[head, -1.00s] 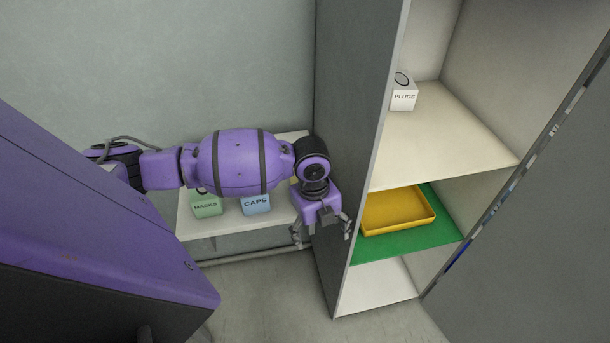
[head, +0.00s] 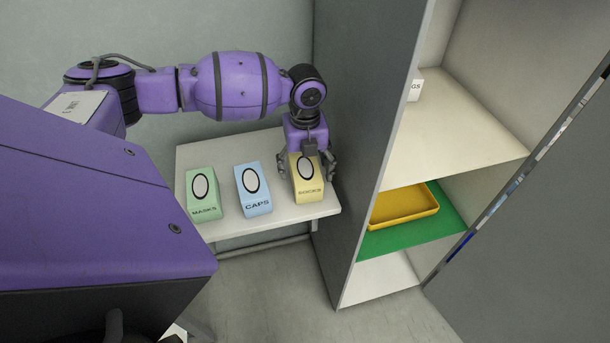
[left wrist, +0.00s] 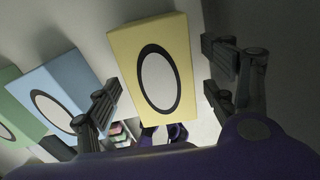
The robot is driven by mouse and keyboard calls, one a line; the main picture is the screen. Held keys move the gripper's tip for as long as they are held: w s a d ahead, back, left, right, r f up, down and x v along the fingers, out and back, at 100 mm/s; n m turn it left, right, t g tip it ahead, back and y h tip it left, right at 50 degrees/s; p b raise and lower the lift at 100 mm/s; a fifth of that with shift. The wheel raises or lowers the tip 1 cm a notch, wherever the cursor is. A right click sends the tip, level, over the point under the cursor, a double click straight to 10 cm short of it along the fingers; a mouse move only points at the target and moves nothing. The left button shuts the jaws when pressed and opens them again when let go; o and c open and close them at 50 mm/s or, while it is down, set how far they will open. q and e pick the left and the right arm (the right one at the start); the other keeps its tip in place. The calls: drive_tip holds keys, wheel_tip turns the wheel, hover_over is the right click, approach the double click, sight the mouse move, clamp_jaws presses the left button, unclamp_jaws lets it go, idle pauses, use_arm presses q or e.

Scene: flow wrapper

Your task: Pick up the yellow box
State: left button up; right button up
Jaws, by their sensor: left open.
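The yellow box (head: 308,188), with a white oval ringed in black and dark lettering on its front, stands at the right end of the white wall shelf. My left gripper (head: 310,170) is open at the box, its fingers on either side of the box's upper part. In the left wrist view, the yellow box (left wrist: 154,72) lies between the spread fingers of the left gripper (left wrist: 168,92), with a visible gap on the right side. Whether any finger touches it is unclear. My right gripper is not in view.
A blue CAPS box (head: 253,190) and a green MASKS box (head: 202,193) stand left of the yellow box on the white shelf (head: 240,226). A tall grey cabinet (head: 365,110) rises close on the right, holding a yellow tray (head: 404,207) on a green mat (head: 425,233).

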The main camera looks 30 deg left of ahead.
use_arm(q)
drive_tip(key=shift+f, duration=1.3)
drive_tip(key=c, duration=1.3)
drive_tip(key=shift+r, duration=0.1)
